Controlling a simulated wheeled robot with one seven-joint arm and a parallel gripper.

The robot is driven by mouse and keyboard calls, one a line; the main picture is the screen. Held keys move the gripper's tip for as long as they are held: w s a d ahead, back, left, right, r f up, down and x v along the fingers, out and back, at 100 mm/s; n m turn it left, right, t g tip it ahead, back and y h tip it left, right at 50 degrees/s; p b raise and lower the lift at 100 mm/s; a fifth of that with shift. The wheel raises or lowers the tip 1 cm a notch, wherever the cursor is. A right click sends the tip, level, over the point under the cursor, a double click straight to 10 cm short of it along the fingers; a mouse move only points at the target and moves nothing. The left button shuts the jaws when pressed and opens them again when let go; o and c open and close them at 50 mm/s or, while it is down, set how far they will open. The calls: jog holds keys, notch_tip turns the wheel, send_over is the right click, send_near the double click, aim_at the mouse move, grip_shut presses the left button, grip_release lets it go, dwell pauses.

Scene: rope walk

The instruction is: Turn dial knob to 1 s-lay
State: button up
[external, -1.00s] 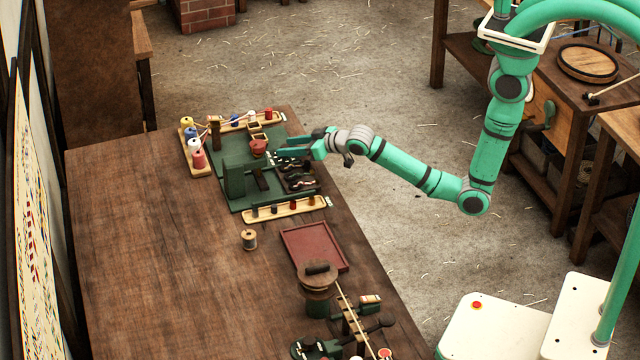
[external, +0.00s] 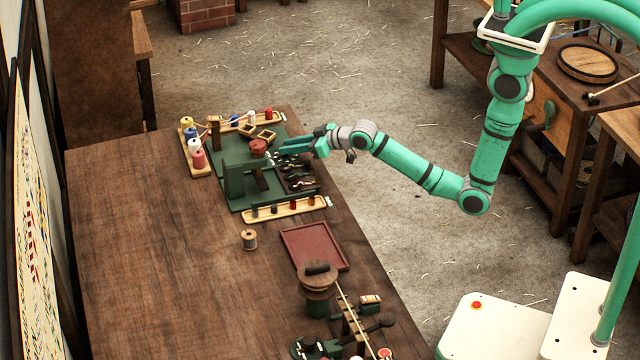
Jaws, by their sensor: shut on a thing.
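My gripper (external: 283,146) reaches in from the right over the far end of a dark panel (external: 298,181) with white marks and dark levers. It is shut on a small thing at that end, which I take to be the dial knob. The fingers hide the knob, and its pointer and the s-lay lettering are too small to read. A red round piece (external: 258,146) on the green machine (external: 234,181) is just left of the fingertips. I cannot tell whether they touch it.
Two small wooden frames (external: 265,134) and a rack of coloured spools (external: 198,159) are behind the red piece. A pale peg tray (external: 285,208), a red tray (external: 314,246) and a lone spool (external: 249,239) are nearer. The left of the table (external: 140,240) is clear.

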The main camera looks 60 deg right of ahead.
jog(key=shift+d+n+y, duration=0.3)
jog(key=shift+n+y, duration=0.6)
jog(key=shift+y, duration=0.2)
jog(key=shift+w+d+n+g+y, duration=0.15)
jog(key=shift+n+g+y, duration=0.5)
jog(key=shift+n+y, duration=0.4)
jog(key=shift+d+n+g+y, duration=0.1)
jog(key=shift+n+g+y, duration=0.55)
jog(key=shift+n+y, duration=0.4)
jog(key=shift+n+g+y, duration=0.3)
jog(key=o, duration=1)
jog(key=shift+o, duration=0.2)
jog(key=v, duration=1)
jog(key=shift+s+d, duration=0.25)
jog(key=shift+s, duration=0.1)
